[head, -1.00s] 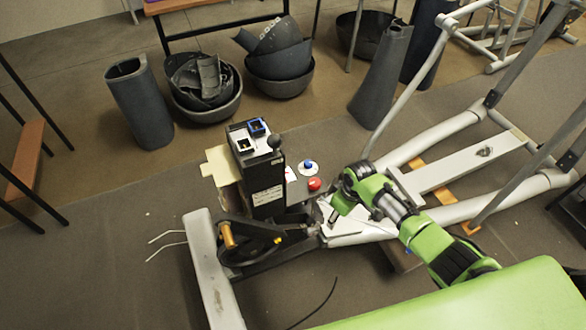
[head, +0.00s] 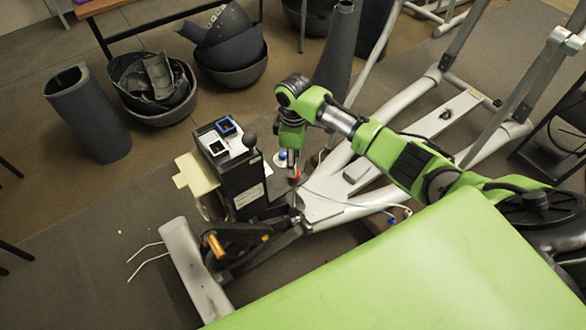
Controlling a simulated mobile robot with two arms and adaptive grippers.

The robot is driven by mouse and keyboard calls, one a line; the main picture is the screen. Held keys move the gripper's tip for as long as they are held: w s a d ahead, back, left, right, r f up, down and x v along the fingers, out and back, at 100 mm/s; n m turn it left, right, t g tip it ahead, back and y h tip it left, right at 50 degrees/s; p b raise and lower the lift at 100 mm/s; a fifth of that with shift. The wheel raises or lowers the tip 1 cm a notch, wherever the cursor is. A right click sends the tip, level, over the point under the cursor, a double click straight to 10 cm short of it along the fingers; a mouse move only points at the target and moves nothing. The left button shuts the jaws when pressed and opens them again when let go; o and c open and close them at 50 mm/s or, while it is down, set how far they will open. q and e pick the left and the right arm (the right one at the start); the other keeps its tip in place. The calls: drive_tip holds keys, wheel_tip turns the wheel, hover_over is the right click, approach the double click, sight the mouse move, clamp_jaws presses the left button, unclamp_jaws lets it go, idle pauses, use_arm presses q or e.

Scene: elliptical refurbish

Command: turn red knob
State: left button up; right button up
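The red knob (head: 294,179) is small and round. It sits beside the black box (head: 243,180) of the elliptical machine and is partly hidden by my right gripper. My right gripper (head: 293,168) comes in from the right on a green arm and points down, at or just above the red knob. I cannot tell whether it touches the knob or whether its fingers are open or shut. A blue knob (head: 282,155) on a white disc is just behind, partly covered by the gripper. My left gripper is not in view.
The black box carries a blue-framed socket (head: 226,126) and a black ball knob (head: 250,141). A crank with an orange handle (head: 215,246) is in front. Grey frame tubes (head: 364,205) run to the right. Dark bins (head: 150,90) stand behind. My green body fills the lower right.

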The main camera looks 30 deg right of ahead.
wheel_tip(320, 180, down, 5)
drive_tip(key=shift+f, duration=0.1)
idle(0.3)
drive_tip(key=c, duration=1.1)
